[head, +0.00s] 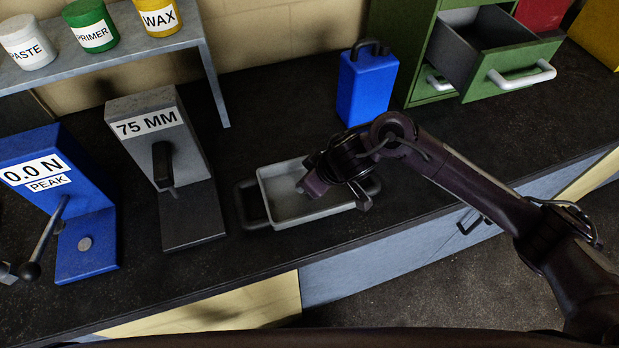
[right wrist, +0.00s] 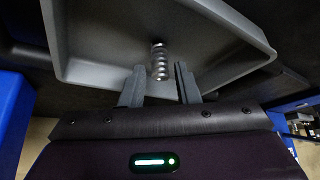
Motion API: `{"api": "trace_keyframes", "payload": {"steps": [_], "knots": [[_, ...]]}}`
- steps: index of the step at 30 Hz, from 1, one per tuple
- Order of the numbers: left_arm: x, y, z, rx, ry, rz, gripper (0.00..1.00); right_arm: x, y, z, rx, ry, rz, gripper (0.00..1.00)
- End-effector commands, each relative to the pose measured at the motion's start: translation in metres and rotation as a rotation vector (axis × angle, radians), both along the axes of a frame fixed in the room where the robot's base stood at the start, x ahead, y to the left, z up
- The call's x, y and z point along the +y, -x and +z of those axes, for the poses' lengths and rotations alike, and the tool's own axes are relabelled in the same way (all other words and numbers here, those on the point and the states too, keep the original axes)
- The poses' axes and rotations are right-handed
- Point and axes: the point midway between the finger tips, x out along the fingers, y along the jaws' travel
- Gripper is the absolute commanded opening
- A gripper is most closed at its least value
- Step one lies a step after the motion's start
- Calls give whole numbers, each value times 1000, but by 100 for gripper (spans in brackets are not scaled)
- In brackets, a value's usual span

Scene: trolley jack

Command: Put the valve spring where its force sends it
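The valve spring (right wrist: 160,62), a small silver coil, stands in the grey tray (right wrist: 100,72) in the right wrist view. My right gripper (right wrist: 160,85) is open, with its two grey fingers on either side of the spring's near end; I see no clear contact. In the head view my right gripper (head: 338,192) is low over the tray (head: 283,198) and hides the spring. A blue force tester (head: 85,245) reads "0.0 N PEAK".
A grey "75 MM" stand (head: 193,212) is between the tester and tray. A green cabinet (head: 408,60) has an open drawer (head: 490,65). A blue box (head: 367,85) stands behind the tray. PASTE (head: 25,45), PRIMER (head: 90,28) and WAX (head: 158,15) pots sit on a shelf (head: 120,55).

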Motion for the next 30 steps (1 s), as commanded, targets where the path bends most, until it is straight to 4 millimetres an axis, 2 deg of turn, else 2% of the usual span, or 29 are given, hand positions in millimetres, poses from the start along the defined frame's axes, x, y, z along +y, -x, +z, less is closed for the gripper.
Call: {"api": "trace_keyframes", "payload": {"steps": [9, 14, 25, 30], "knots": [[0, 0, 0, 0, 0, -1, 41, 0, 0, 1, 0, 0, 0, 38], [0, 0, 1, 0, 0, -2, 41, -3, 2, 10, -2, -1, 2, 38], [2, 0, 1, 1, -2, -2, 41, -31, 26, 76, -6, 0, 2, 38], [2, 0, 5, 0, -2, -2, 41, -42, 34, 100, -5, 2, 1, 38]]}}
